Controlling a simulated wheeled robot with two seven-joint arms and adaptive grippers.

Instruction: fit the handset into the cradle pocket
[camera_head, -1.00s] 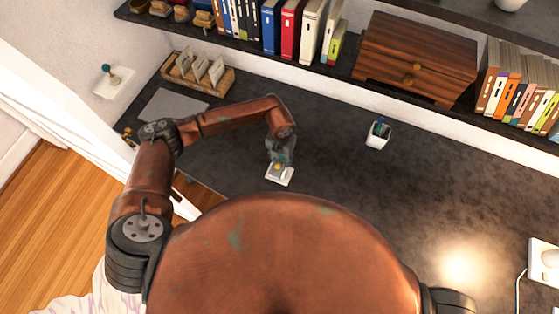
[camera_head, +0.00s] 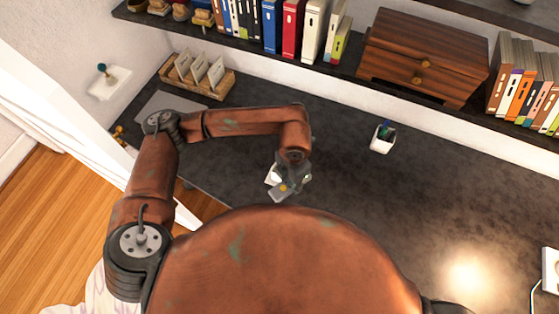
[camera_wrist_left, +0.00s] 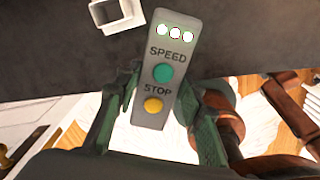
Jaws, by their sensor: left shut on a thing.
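The handset (camera_head: 280,192) is a grey bar with a yellow button. In the left wrist view the handset (camera_wrist_left: 161,65) shows a teal button under SPEED, a yellow one under STOP and several white dots. My left gripper (camera_head: 292,178) is shut on it, with green fingers (camera_wrist_left: 160,105) on both sides. A white, square-rimmed hollow piece, apparently the cradle (camera_head: 271,174), sits on the desk just behind and left of the handset. The cradle (camera_wrist_left: 118,14) also shows at the wrist view's top, apart from the handset. The gripper partly hides it. My right gripper is not in view.
A white pen cup (camera_head: 382,140) stands behind right. A wooden card holder (camera_head: 205,80) and a grey sheet (camera_head: 170,108) lie back left. A shelf with books and a wooden drawer box (camera_head: 420,58) runs along the back.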

